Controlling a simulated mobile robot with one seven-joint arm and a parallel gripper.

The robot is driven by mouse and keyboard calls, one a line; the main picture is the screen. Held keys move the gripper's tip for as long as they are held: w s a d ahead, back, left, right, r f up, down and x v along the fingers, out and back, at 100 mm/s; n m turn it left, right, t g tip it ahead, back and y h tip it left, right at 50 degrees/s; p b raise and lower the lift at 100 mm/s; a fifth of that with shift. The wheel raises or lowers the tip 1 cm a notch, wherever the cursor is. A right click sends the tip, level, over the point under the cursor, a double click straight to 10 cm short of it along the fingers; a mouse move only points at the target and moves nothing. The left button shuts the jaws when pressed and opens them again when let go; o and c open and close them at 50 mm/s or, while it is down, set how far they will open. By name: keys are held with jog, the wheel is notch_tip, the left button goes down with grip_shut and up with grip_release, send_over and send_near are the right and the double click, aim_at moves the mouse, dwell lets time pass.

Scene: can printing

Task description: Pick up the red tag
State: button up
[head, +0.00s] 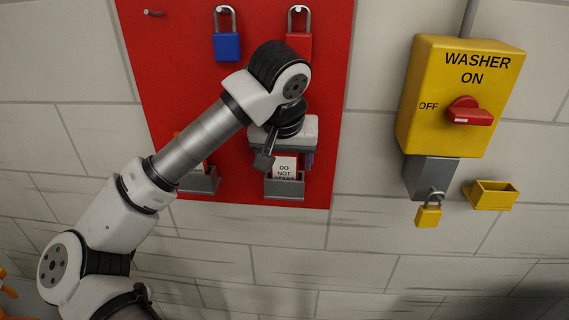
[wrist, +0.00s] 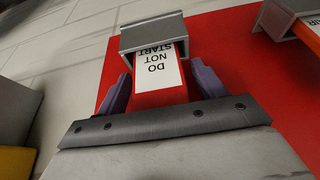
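The red tag (head: 285,168) has a white label reading "DO NOT START" and stands in a grey holder (head: 284,190) on the red board. In the wrist view the tag (wrist: 160,72) sticks out of its holder (wrist: 150,33) toward my gripper. My gripper (wrist: 160,75) is open, with one purple-grey finger on each side of the tag and narrow gaps beside it. In the head view my gripper (head: 287,160) is at the tag, and my wrist hides the tag's upper part.
A second holder (head: 201,181) with another tag is to the left on the red board (head: 180,60). A blue padlock (head: 227,46) and a red padlock (head: 299,44) hang above. The yellow washer switch box (head: 430,80) and a yellow padlock (head: 428,215) are at right.

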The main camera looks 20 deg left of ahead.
jog(key=c, duration=0.9)
jog(key=shift+s+r+b, duration=0.1)
jog(key=shift+r+b, duration=0.05)
jog(key=shift+b, duration=0.25)
